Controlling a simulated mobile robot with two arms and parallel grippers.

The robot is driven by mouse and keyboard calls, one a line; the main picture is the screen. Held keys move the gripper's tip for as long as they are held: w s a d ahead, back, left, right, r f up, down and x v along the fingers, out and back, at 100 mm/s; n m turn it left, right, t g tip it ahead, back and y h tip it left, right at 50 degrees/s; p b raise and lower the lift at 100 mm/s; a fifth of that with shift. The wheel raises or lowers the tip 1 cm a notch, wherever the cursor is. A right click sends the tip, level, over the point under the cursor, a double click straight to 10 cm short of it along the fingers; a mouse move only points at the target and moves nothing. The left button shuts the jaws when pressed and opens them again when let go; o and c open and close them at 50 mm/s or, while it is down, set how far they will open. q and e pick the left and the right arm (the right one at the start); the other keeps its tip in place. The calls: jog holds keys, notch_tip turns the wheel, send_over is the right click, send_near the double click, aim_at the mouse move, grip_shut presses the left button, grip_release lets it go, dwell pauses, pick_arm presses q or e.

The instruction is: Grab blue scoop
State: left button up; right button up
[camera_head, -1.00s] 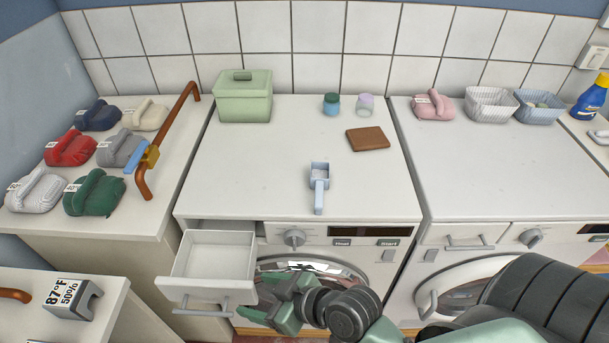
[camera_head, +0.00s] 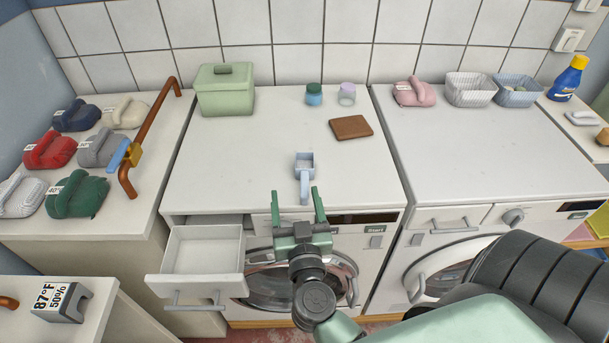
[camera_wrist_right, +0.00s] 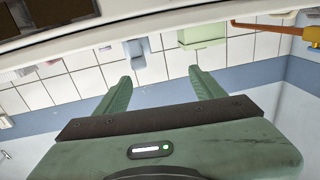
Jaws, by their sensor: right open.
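The blue scoop (camera_head: 305,177) is a pale blue square cup with a straight handle. It lies on top of the middle washing machine, near its front edge, handle towards me. My right gripper (camera_head: 298,208) is open and empty. In the head view its fingers point towards the scoop, one on each side of the handle's end in the picture; I cannot tell whether they touch it. In the right wrist view the open gripper (camera_wrist_right: 163,92) shows, with the scoop (camera_wrist_right: 135,52) beyond the fingertips. My left gripper is not in view.
An open empty drawer (camera_head: 203,250) juts out of the middle machine (camera_head: 235,180). A green lidded box (camera_head: 225,92), two small jars and a brown slab (camera_head: 351,127) stand farther back. Folded bundles and a copper rail (camera_head: 150,135) are on the left. The top around the scoop is clear.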

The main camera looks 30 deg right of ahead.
aim_at(304, 171)
jog(key=shift+s+d+f+m+g+h, duration=0.3)
jog(key=shift+d+f+m+g+h, duration=0.2)
jog(key=shift+d+f+g, duration=0.3)
jog(key=x, duration=0.4)
jog(key=p+x, duration=0.1)
jog(key=x, duration=0.2)
jog(key=shift+w+d+f, duration=0.1)
jog(key=shift+d+f, duration=0.1)
jog(key=shift+d, duration=0.35)
jog(key=c, duration=1.5)
jog(key=shift+o, duration=0.2)
jog(key=shift+r, duration=0.15)
